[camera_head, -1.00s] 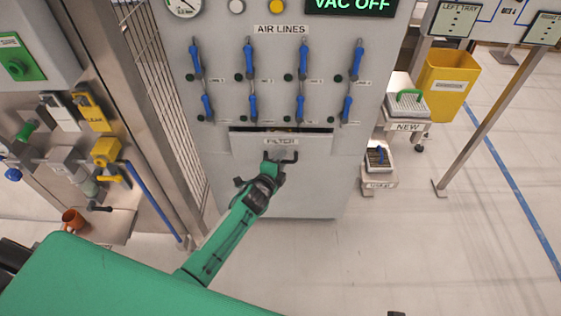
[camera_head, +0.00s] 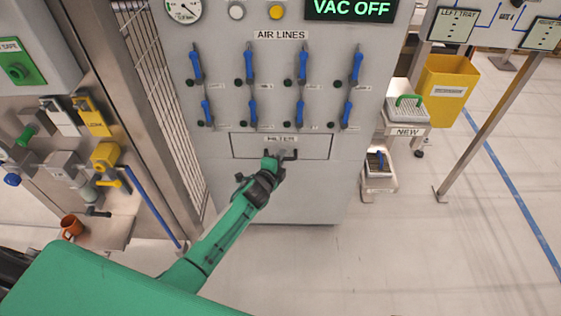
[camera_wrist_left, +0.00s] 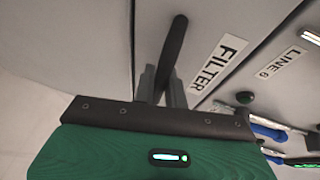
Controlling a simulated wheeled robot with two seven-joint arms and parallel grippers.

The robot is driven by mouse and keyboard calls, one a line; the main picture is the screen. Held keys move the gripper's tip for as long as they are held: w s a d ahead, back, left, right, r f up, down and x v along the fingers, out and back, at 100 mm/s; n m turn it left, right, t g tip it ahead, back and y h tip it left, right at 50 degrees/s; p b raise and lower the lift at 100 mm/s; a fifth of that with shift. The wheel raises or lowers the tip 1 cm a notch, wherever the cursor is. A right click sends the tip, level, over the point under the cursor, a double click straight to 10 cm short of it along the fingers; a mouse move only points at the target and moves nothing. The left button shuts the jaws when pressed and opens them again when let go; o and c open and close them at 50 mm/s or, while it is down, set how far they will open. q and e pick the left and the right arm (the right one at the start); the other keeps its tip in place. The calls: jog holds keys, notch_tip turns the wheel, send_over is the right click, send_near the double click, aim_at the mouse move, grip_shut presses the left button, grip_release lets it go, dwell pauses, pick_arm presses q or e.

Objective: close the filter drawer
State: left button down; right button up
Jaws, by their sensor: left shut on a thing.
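The filter drawer (camera_head: 312,147) is a grey panel labelled FILTER, low on the grey cabinet. Its front sits flush with the cabinet face in the head view, with only a thin dark outline around it. The drawer has a dark bar handle (camera_head: 291,155), seen also in the left wrist view (camera_wrist_left: 174,42). My left gripper (camera_head: 273,161) is at the handle; in the left wrist view its fingers (camera_wrist_left: 161,86) are shut on the bar. The gripper hides part of the handle and drawer front. My right gripper is not in view.
Above the drawer are several blue air-line levers (camera_head: 249,64) and a VAC OFF display (camera_head: 350,9). A wire-mesh fence (camera_head: 155,75) stands left of the cabinet. At right are a NEW stand (camera_head: 407,131) and yellow bin (camera_head: 446,88). Floor below is clear.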

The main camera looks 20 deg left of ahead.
pick_arm(q)
jog(key=shift+w+a+r, duration=0.1)
jog(key=shift+a, duration=0.05)
jog(key=c, duration=1.5)
grip_release()
jog(key=shift+o, duration=0.2)
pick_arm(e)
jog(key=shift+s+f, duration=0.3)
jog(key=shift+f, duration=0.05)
